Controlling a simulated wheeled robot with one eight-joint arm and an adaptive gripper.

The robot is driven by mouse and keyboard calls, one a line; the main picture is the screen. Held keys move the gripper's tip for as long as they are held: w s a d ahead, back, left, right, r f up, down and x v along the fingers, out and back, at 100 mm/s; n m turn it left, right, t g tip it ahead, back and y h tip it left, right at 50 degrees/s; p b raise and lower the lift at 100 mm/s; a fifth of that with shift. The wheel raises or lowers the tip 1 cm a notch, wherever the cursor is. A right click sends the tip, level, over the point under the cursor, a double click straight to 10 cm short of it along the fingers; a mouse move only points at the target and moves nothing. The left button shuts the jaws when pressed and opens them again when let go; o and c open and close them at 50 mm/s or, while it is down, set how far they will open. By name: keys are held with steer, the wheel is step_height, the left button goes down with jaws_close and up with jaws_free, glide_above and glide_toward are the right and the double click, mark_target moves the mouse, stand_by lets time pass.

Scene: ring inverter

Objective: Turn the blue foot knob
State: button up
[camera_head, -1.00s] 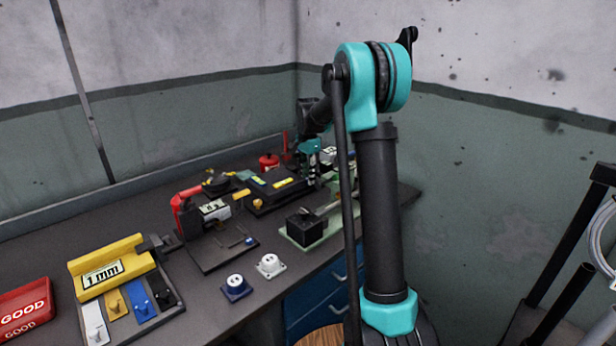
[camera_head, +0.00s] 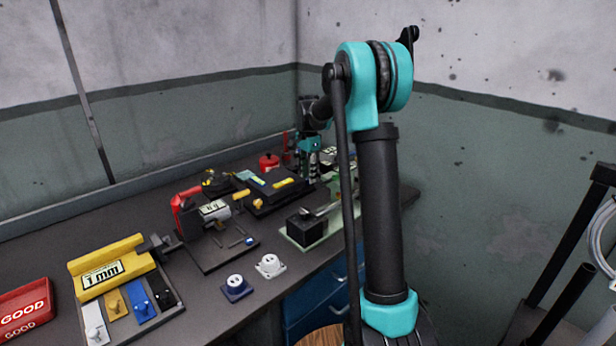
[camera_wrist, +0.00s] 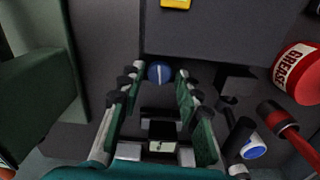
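The blue knob (camera_wrist: 160,72), round with a white line across it, shows at the top middle of the wrist view, near the foot of a dark grey box (camera_wrist: 215,35). My gripper (camera_wrist: 159,75) is open, with its green and black fingers on either side of the knob in that view. A gap shows between each finger and the knob, and I cannot tell the distance in depth. In the head view my gripper (camera_head: 312,165) hangs downward at the far end of the bench. The knob is not distinguishable there.
A green block (camera_wrist: 38,90) stands on the left. The dark box (camera_head: 275,188) shows beside my gripper in the head view.

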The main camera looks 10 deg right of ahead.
step_height(320, 180, up, 11)
stand_by(0.4)
